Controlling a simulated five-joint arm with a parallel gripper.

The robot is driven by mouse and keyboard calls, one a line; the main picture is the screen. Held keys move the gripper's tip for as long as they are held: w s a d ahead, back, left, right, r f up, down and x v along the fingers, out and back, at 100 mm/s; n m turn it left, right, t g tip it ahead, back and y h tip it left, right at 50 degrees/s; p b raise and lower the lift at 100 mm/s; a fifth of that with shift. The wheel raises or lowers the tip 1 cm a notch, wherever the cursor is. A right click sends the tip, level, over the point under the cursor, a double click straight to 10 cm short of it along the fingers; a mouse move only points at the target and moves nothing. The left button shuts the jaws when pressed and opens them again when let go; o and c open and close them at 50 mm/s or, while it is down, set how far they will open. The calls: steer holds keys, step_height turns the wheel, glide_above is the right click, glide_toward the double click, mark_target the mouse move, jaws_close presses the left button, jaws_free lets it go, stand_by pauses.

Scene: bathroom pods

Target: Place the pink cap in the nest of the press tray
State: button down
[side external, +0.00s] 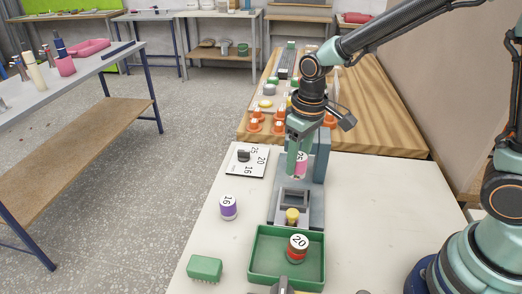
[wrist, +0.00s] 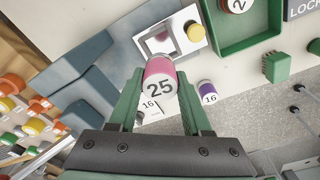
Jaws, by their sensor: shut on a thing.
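The pink cap (wrist: 159,84), marked 25, is between the two green fingers of my gripper (wrist: 158,77), which is shut on it. In the side external view my gripper (side external: 298,153) points down and partly hides the pink cap (side external: 302,166). The grey press tray (side external: 315,211) lies on the white table, with the framed square nest (side external: 295,197) near its middle. The cap is above the tray's far part, behind the nest in that view. In the wrist view the nest (wrist: 167,37) shows just beyond the cap.
A yellow knob (side external: 292,216) stands at the nest's near side. A green bin (side external: 262,273) holds a red cap marked 20 (side external: 297,250). A purple cap marked 16 (side external: 228,208), a green brush-like block (side external: 204,268) and a numbered card (side external: 248,162) lie left. A blue-grey upright (side external: 321,155) rises beside my gripper.

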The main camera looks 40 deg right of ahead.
step_height(320, 180, down, 8)
steer(key=shift+f, duration=0.1)
stand_by(0.4)
steer(key=shift+c, duration=1.7)
jaws_free()
